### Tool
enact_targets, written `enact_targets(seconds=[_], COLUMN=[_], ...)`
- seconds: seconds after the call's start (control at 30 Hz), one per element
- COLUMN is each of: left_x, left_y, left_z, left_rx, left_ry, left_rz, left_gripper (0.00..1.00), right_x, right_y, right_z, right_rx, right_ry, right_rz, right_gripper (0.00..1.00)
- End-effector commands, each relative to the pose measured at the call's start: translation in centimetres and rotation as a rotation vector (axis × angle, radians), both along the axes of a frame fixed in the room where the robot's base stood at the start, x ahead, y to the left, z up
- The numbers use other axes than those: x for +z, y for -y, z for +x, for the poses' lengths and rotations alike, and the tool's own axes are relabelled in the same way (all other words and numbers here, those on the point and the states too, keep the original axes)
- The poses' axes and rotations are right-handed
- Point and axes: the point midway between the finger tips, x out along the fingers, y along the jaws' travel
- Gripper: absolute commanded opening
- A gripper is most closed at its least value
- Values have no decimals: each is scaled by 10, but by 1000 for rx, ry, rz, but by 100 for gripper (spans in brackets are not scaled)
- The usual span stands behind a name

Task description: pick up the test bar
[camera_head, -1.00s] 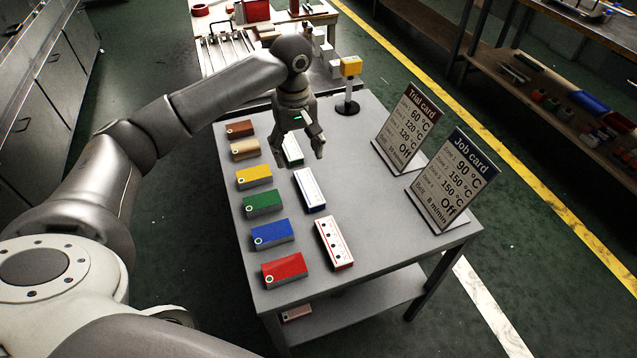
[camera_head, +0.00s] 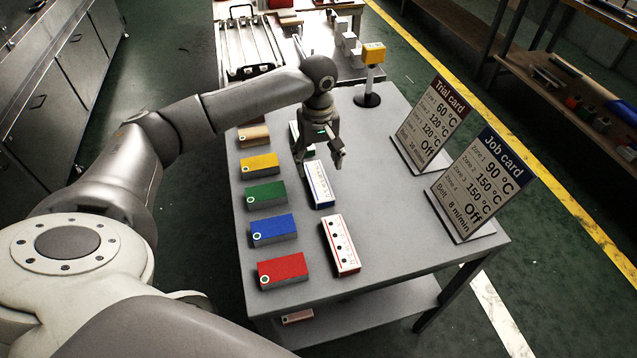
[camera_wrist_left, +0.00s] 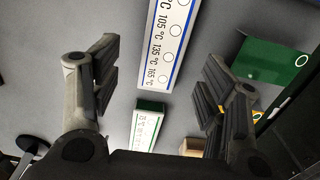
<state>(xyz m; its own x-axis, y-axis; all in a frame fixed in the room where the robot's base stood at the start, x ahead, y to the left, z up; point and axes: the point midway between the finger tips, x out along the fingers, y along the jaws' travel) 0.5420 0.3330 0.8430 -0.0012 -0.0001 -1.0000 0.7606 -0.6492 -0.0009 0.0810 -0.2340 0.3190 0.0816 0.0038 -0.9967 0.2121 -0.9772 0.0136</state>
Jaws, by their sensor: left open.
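Three white-topped bars lie in a row on the grey table (camera_head: 400,262): one with green sides (camera_head: 294,131), one with blue sides (camera_head: 320,185) and one with red sides (camera_head: 341,245). I cannot tell which one the task means. My left gripper (camera_head: 319,165) is open and empty, pointing down above the far end of the blue-sided bar. In the left wrist view, the blue-sided bar (camera_wrist_left: 166,45) shows temperatures and round spots, ahead between the open fingers (camera_wrist_left: 160,75). The green-sided bar (camera_wrist_left: 150,127) lies nearer. My right gripper is not in view.
Coloured blocks line the table's left side, including red (camera_head: 283,269), blue (camera_head: 273,229), green (camera_head: 265,194) and yellow (camera_head: 259,165). The Trial card (camera_head: 432,125) and Job card (camera_head: 474,190) stand at the right. A yellow-topped stand (camera_head: 373,54) is at the back.

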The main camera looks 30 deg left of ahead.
Motion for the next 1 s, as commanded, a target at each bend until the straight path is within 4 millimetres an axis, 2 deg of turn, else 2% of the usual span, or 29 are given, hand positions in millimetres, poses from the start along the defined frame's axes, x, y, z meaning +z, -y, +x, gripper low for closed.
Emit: enact_targets(seconds=[0.33, 0.63, 1.0], left_x=[-46, -50, -50], left_y=[1, 1, 1], left_z=[-6, -6, -6], left_rx=[0, -1, -1], left_ry=[-2, 0, 1], left_rz=[1, 0, 1], left_gripper=[68, 68, 20], right_x=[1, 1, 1], right_y=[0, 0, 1], right_z=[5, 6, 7], right_rx=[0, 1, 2], right_ry=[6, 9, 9], right_rz=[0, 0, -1], right_gripper=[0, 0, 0])
